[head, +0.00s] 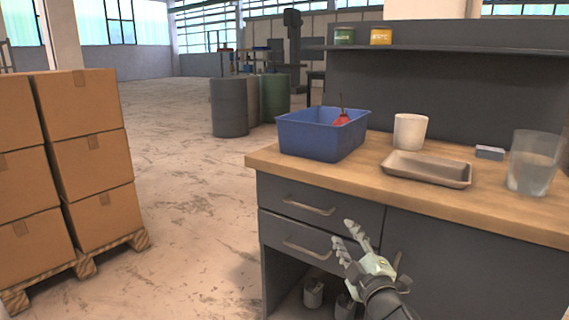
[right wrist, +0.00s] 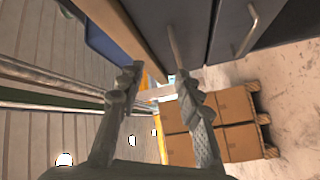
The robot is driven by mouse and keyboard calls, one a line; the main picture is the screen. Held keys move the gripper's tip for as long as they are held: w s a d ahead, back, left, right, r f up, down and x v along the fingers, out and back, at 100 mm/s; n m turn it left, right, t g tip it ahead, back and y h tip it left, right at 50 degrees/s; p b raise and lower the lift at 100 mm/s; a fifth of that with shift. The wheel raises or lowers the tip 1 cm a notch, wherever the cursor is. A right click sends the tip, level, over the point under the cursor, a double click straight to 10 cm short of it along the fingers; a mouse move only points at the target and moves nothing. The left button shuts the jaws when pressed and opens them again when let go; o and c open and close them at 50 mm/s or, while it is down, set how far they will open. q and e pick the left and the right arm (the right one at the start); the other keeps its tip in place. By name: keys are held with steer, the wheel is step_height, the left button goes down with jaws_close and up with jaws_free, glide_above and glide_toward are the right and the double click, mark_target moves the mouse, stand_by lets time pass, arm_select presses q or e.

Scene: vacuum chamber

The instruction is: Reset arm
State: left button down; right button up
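My right gripper (head: 344,234) is in front of the grey workbench's drawers, below the level of the wooden top (head: 367,196). In the right wrist view its two fingers (right wrist: 158,82) stand apart with nothing between them, so it is open and empty. The drawer fronts (right wrist: 185,30) and the edge of the bench top show beyond the fingers there. My left gripper is in neither view.
On the bench top stand a blue bin (head: 308,139) holding a red item (head: 341,119), a white cup (head: 410,131), a shallow tray (head: 428,169) and a clear beaker (head: 534,163). Stacked cardboard boxes (head: 95,165) stand left on a pallet. Floor between is free.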

steer(key=s+d+f+m+g+h, duration=0.2)
steer(key=s+d+f+m+g, duration=0.2)
steer(key=s+f, duration=0.5)
steer(key=s+d+f+m+g+h, duration=0.3)
steer(key=s+d+f+m, duration=0.15)
steer(key=f, duration=0.85)
steer(key=s+d+f+m+g, duration=0.2)
steer(key=s+f+g, duration=0.2)
steer(key=s, duration=0.7)
steer(key=s+d+f+m+g, duration=0.2)
steer(key=s+f+g, duration=0.1)
steer(key=s+f, duration=0.5)
steer(key=s, duration=0.2)
steer(key=shift+s+f+g, duration=0.35)
steer(key=shift+s+g, duration=0.05)
